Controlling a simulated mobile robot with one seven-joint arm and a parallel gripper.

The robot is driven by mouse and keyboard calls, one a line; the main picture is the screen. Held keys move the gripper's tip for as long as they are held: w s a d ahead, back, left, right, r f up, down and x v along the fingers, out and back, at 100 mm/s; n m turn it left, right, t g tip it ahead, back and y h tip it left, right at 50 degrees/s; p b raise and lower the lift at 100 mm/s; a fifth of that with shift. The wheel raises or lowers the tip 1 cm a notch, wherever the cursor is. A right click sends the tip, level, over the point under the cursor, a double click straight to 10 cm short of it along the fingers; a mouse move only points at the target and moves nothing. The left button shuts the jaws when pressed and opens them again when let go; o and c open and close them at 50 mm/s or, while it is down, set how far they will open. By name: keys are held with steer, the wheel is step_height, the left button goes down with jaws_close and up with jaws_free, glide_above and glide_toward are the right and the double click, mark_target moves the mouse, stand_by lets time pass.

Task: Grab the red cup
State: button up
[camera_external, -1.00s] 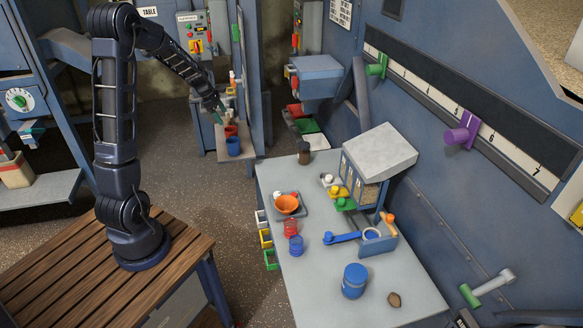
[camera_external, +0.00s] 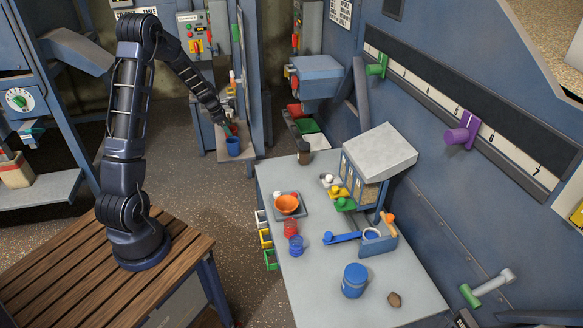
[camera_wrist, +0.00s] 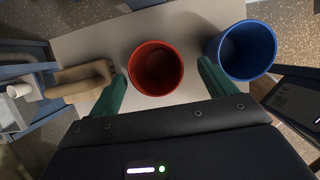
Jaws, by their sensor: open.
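The red cup (camera_wrist: 156,68) stands upright on a pale shelf, its open top facing the wrist camera. My gripper (camera_wrist: 162,75) is open, with one green finger on either side of the cup. A gap shows between the left finger and the cup; the right finger is also apart from it. In the external view the red cup (camera_external: 234,128) is mostly hidden by my gripper (camera_external: 229,127) on the far shelf. A blue cup (camera_wrist: 247,49) stands just right of the right finger in the wrist view; it also shows in the external view (camera_external: 233,146).
A tan, curved object (camera_wrist: 80,78) lies left of the left finger. The shelf (camera_external: 237,157) stands against a blue panel.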

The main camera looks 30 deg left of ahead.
mark_target(233, 133)
steer(key=shift+w+x, duration=0.15)
steer(key=shift+x, duration=1.05)
steer(key=shift+w+x, duration=0.1)
steer(key=shift+x, duration=1.1)
steer(key=shift+a, duration=0.1)
steer(key=c, duration=1)
steer(key=shift+r, duration=0.1)
